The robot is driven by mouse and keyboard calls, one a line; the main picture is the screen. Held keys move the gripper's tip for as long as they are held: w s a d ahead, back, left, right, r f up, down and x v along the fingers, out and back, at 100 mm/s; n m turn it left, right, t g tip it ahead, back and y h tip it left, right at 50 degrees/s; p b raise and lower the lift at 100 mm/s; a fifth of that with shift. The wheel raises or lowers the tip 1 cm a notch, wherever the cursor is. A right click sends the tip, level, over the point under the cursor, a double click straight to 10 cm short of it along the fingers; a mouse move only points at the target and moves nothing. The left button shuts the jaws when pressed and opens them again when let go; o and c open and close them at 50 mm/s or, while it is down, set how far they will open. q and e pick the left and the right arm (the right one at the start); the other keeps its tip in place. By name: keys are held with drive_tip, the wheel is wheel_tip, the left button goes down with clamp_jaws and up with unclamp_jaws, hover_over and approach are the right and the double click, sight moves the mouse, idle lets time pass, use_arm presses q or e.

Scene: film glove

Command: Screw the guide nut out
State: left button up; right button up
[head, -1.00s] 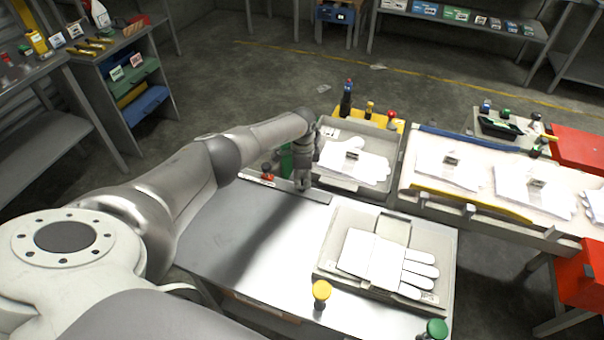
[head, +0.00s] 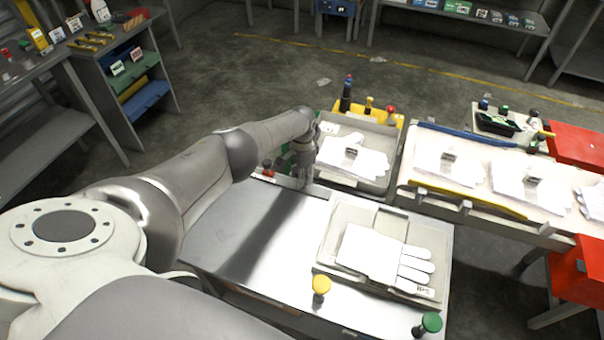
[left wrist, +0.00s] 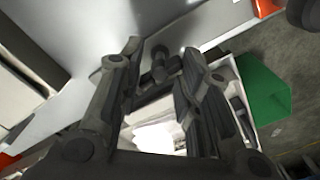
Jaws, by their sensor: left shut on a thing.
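My left gripper (head: 303,181) points down at the back edge of the metal table, beside the rear glove tray. It hides whatever it holds in the head view. In the left wrist view the two fingers of my left gripper (left wrist: 160,62) stand on either side of a small dark knobbed part (left wrist: 159,70), which looks like the guide nut. The fingers are shut on it. Its thread and seat are too dark and small to make out. My right gripper is in neither view.
A glove tray (head: 322,262) lies on the metal table (head: 235,240), with a yellow knob (head: 321,286) and a green knob (head: 428,325) near its front. A rear tray (head: 378,187) holds white gloves. A bench (head: 480,205) stands right. The table's left part is clear.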

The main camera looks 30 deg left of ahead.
use_arm(q)
drive_tip(key=o, duration=0.6)
drive_tip(key=shift+o, duration=0.2)
drive_tip(key=shift+r, duration=0.1)
drive_tip(key=shift+w+r, duration=0.1)
drive_tip(key=shift+r, duration=0.75)
wheel_tip(320, 180, up, 10)
